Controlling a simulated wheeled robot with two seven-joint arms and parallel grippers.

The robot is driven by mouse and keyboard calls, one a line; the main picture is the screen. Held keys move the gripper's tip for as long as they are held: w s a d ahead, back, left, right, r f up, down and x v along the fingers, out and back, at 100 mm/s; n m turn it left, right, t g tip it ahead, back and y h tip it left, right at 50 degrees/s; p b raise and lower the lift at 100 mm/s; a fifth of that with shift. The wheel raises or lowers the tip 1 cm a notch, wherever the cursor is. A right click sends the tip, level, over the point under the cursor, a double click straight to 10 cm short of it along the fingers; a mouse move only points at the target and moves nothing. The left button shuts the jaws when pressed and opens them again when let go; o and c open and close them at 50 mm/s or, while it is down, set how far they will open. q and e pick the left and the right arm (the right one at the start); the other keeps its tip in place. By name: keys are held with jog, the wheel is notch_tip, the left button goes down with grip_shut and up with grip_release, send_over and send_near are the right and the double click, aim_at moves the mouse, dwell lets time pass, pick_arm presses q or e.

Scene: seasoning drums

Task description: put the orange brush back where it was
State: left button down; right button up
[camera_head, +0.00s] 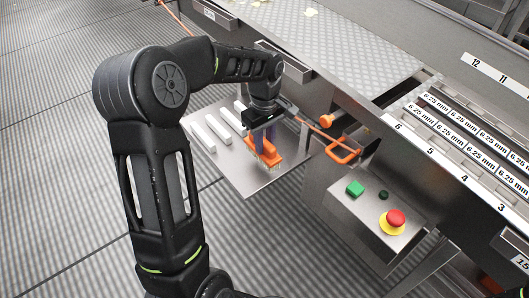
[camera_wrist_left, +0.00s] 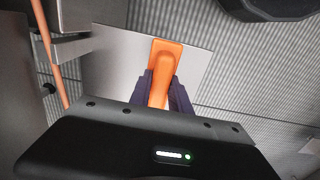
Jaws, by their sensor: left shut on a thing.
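The orange brush (camera_head: 264,154) is in my left gripper (camera_head: 263,135), over the small metal shelf (camera_head: 251,188) on the machine's side. Its bristles point down toward the shelf's front part. I cannot tell whether they touch the surface. In the left wrist view the orange handle (camera_wrist_left: 167,58) sticks out between the dark fingers of my left gripper (camera_wrist_left: 163,92), with the bare metal shelf (camera_wrist_left: 112,62) behind it. The gripper is shut on the handle. My right gripper is not in view.
Several white bars (camera_head: 203,138) lie on the shelf to the left of the brush. An orange handle (camera_head: 342,150) and a control box with a red button (camera_head: 396,217) are to the right. Grey ribbed floor (camera_head: 60,190) lies left of the shelf.

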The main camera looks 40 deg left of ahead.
aim_at(265, 153)
pick_arm(q)
jog(key=shift+f+b, duration=0.45)
jog(key=shift+f, duration=1.5)
jog(key=shift+f, duration=0.1)
jog(key=shift+f, duration=0.15)
jog(key=c, duration=1.2)
grip_release()
notch_tip(265, 153, up, 12)
jog(key=p, duration=0.4)
jog(key=shift+r, duration=0.25)
